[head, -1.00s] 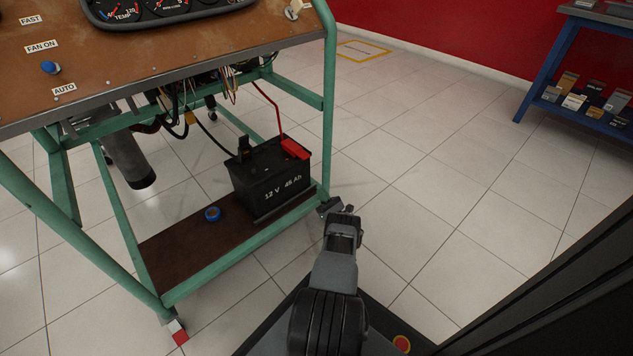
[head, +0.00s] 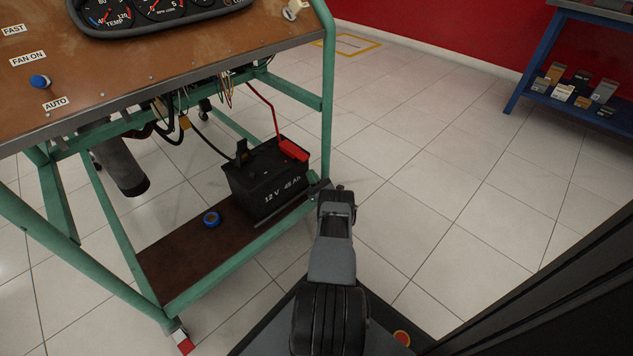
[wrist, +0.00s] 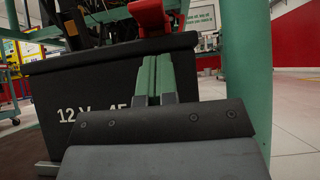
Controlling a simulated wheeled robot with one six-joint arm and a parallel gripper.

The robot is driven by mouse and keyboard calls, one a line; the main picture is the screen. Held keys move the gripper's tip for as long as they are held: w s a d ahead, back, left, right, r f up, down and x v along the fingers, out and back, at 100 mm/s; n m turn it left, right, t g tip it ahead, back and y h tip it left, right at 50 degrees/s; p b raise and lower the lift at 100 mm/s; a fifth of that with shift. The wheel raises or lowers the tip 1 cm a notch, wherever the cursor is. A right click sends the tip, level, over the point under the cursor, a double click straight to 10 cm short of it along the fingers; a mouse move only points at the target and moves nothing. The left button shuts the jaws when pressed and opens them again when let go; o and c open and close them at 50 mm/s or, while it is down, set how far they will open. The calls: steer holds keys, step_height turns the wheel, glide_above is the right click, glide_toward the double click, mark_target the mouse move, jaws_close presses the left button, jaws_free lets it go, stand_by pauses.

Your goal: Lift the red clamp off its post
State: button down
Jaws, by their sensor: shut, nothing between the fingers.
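The red clamp (head: 293,150) sits on the right end of the top of the black 12 V battery (head: 262,188), with a red cable rising from it. In the wrist view, the clamp (wrist: 151,14) is at the top edge, partly cut off, above the battery's front face (wrist: 90,80). The post under it is hidden. My gripper (head: 319,188) is beside the battery's right end, lower than the clamp. In the wrist view, my gripper (wrist: 154,72) has its fingers together, pointing at the battery just below the clamp, holding nothing.
A black clamp (head: 242,153) with a black cable is on the battery's left side. Blue tape (head: 211,219) lies on the brown shelf (head: 170,262). A green frame post (head: 327,115) stands close behind my gripper. Open tiled floor (head: 430,200) is to the right.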

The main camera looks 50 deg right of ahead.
mark_target(306, 157)
steer(key=shift+w+r+p, duration=0.15)
steer(key=shift+r+p, duration=0.85)
steer(key=shift+r, duration=0.2)
steer(key=shift+w+r+p, duration=0.15)
steer(key=shift+r+p, duration=0.85)
steer(key=shift+r, duration=0.15)
steer(key=shift+d, duration=0.1)
